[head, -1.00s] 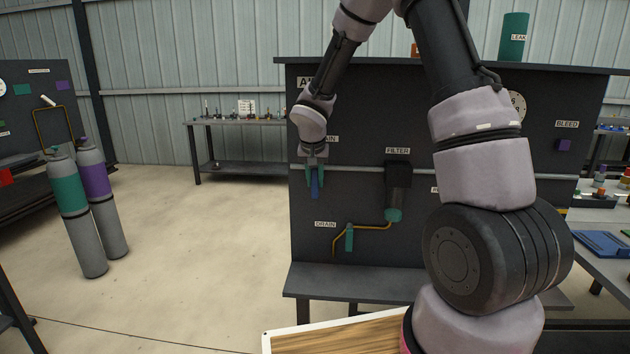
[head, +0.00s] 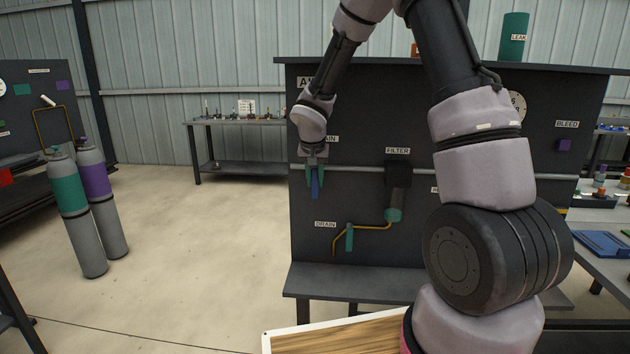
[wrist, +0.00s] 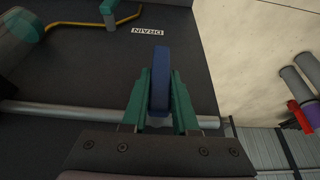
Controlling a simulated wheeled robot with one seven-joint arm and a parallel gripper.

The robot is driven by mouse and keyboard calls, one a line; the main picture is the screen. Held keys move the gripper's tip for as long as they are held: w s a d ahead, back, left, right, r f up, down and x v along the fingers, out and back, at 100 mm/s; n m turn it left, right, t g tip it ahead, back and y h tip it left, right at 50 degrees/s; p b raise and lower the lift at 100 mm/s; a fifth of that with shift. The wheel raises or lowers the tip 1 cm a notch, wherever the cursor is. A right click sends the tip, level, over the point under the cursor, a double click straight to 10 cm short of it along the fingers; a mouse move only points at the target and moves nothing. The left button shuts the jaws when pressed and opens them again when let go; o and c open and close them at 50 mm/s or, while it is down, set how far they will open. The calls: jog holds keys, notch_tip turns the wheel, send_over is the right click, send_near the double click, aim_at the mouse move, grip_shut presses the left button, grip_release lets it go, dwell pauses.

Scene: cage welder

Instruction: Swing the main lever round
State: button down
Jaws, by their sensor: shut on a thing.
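The main lever is a blue bar (wrist: 161,80) on the dark panel; in the head view its blue end (head: 315,186) hangs down below my gripper. My gripper (head: 314,180) is at the left part of the panel, pointing down. In the wrist view my gripper's green fingers (wrist: 160,95) stand on both sides of the blue lever and are shut on it. The lever lies across the grey pipe (wrist: 60,112). Its pivot is hidden by the fingers. The label above it is partly covered by my arm.
The FILTER unit (head: 398,176) is to the right on the panel, with the yellow drain tube and green DRAIN handle (head: 349,238) below. A grey shelf (head: 340,283) juts out at the panel's foot. Two gas cylinders (head: 90,210) stand left on open floor.

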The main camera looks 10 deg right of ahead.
aim_at(316, 173)
jog(key=shift+h, duration=0.3)
dwell(0.4)
jog(key=h, duration=0.2)
jog(key=n+g+h, duration=0.1)
jog(key=shift+s+d+h, duration=0.15)
jog(key=shift+d+h, duration=0.1)
jog(key=shift+h, duration=0.05)
jog(key=h, duration=0.2)
jog(key=n+g+h, duration=0.1)
jog(key=h, duration=0.1)
jog(key=shift+s+d+r, duration=0.15)
jog(key=shift+d+r, duration=0.15)
jog(key=shift+d, duration=0.1)
jog(key=h, duration=0.3)
jog(key=n+h, duration=0.1)
jog(key=shift+s+d+r+g, duration=0.1)
jog(key=shift+d+r+g, duration=0.2)
jog(key=shift+r+g, duration=0.1)
jog(key=shift+d+r+n+h, duration=0.15)
jog(key=shift+n+h, duration=0.1)
jog(key=shift+h, duration=0.5)
jog(key=shift+a+r+n+h, duration=0.1)
jog(key=shift+r+n+h, duration=0.1)
jog(key=shift+h, duration=0.5)
jog(key=shift+d+r+n+h, duration=0.1)
jog(key=shift+n+h, duration=0.15)
jog(key=shift+h, duration=0.5)
jog(key=c, duration=0.7)
grip_release()
